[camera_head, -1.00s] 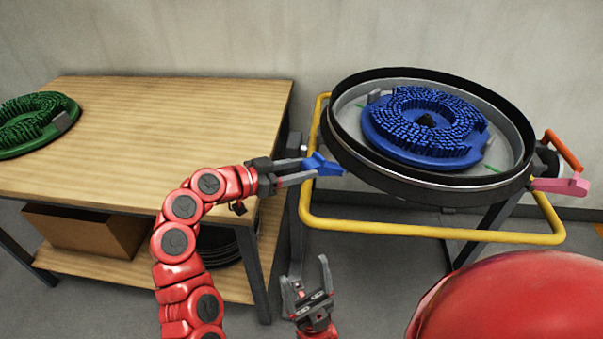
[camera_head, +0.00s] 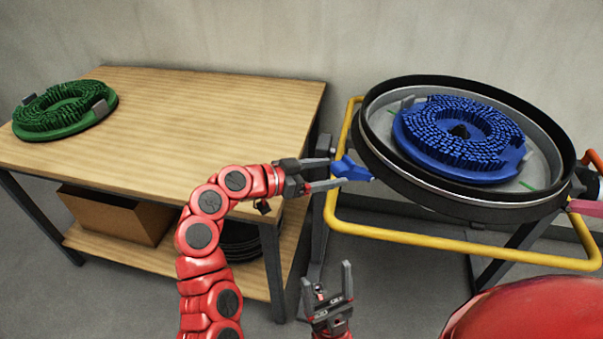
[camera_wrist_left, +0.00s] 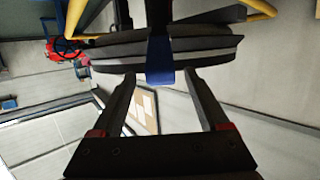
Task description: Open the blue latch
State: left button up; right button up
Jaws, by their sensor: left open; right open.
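The blue latch (camera_head: 352,169) sticks out from the left side of the round black-rimmed tank (camera_head: 460,208). In the left wrist view the blue latch (camera_wrist_left: 160,62) hangs at the tank's edge (camera_wrist_left: 205,48), just beyond and between my left fingertips. My left gripper (camera_head: 334,173) is open in the head view, with its fingertips close to the latch; I cannot tell if they touch it. It also shows open in the left wrist view (camera_wrist_left: 160,80). My right gripper (camera_head: 333,280) is open and empty, low in front of the tank stand.
A blue brush disc (camera_head: 430,158) lies in the tank. A yellow rail (camera_head: 440,239) runs around the stand. A pink latch (camera_head: 588,208) is at the right. A wooden table (camera_head: 200,105) on the left holds a green brush disc (camera_head: 70,128), with a cardboard box (camera_head: 115,213) below.

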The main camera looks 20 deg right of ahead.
pick_arm(q)
jog(key=p+v, duration=0.1)
jog(key=v, duration=1.6)
